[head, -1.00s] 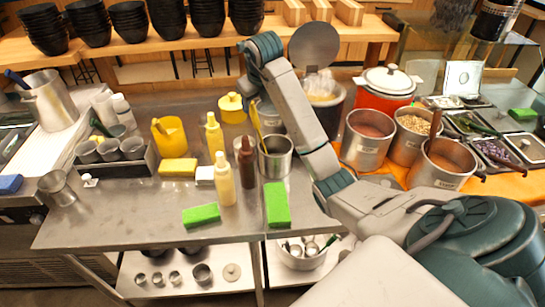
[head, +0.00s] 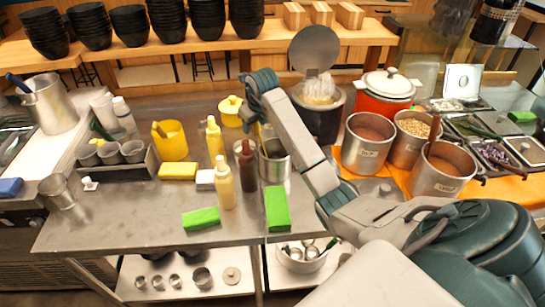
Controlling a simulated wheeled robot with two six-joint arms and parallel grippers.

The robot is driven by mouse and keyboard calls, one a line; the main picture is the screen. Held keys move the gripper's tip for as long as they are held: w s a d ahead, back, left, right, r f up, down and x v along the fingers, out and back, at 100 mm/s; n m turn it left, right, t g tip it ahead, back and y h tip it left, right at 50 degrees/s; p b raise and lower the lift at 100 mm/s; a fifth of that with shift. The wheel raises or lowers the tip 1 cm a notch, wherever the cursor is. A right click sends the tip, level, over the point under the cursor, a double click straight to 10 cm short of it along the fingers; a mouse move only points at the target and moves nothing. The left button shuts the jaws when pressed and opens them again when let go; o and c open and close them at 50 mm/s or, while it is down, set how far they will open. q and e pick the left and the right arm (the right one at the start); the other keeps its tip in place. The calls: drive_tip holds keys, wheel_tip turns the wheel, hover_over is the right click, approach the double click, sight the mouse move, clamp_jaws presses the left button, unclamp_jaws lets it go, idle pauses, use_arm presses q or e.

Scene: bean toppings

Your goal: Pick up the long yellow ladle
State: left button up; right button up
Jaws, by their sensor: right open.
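The long yellow ladle (head: 260,135) stands in a steel pot (head: 274,166) on the metal table, right of the sauce bottles. Only a small part of its yellow handle shows; my right arm and gripper hide the rest. My right gripper (head: 255,112) is open, pointing down at the top of the ladle handle. In this view it overlaps the handle, and I cannot tell whether the fingers are around it or touching it. My left gripper is not in view.
A brown bottle (head: 247,165) and a yellow bottle (head: 224,182) stand left of the pot. A green sponge (head: 277,208) lies in front of it. A dark pot with a raised lid (head: 315,48) stands behind.

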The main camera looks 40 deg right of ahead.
clamp_jaws()
drive_tip(key=shift+r, duration=0.1)
